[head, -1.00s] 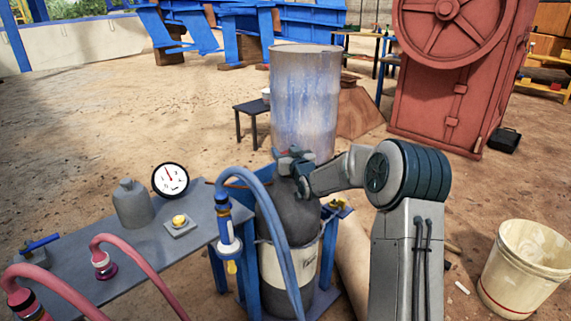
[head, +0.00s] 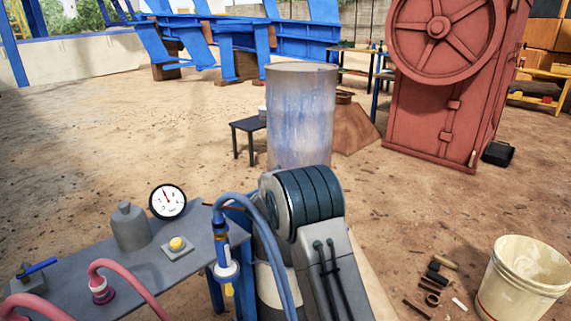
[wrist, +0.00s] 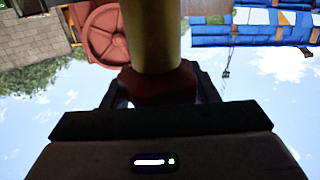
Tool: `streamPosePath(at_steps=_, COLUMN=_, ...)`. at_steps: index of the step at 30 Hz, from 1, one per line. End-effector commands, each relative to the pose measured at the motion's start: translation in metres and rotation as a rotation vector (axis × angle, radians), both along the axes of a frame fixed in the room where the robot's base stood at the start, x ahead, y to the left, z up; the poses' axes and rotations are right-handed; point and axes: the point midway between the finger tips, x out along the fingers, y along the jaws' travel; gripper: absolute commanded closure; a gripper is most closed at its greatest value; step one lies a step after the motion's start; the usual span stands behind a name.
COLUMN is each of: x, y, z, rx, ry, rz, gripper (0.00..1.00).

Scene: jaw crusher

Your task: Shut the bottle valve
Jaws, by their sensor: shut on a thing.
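The gas bottle (head: 268,287) stands at the bench's right end. In the wrist view my gripper (wrist: 157,92) is shut on a dark red valve knob (wrist: 157,84), with a finger on each side. A brass-coloured cylinder (wrist: 150,38), apparently the valve body, adjoins the knob. The wrist picture is dark near the jaws, so the knob's turn cannot be read.
The grey bench (head: 205,250) carries a gauge (head: 167,201), a small grey bottle (head: 130,228) and a yellow button (head: 177,243). A blue hose (head: 258,207) arches close left of my arm.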

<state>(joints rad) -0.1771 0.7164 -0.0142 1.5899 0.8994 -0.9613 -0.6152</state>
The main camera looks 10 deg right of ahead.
Motion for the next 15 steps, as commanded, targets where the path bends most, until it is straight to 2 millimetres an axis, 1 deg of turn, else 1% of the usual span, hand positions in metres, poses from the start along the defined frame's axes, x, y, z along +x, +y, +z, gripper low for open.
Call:
streamPosePath(at_steps=1, x=0.0004, y=0.0022, z=0.0066, rx=-0.001, ry=0.004, rz=-0.038, gripper=0.69)
streamPosePath(at_steps=9, x=-0.0021, y=-0.0021, z=0.0041, rx=0.0, ry=0.003, rz=-0.249, gripper=0.69)
streamPosePath(at_steps=15, x=-0.0037, y=-0.0041, z=0.0021, rx=0.001, ry=0.0, rz=-0.352, gripper=0.69)
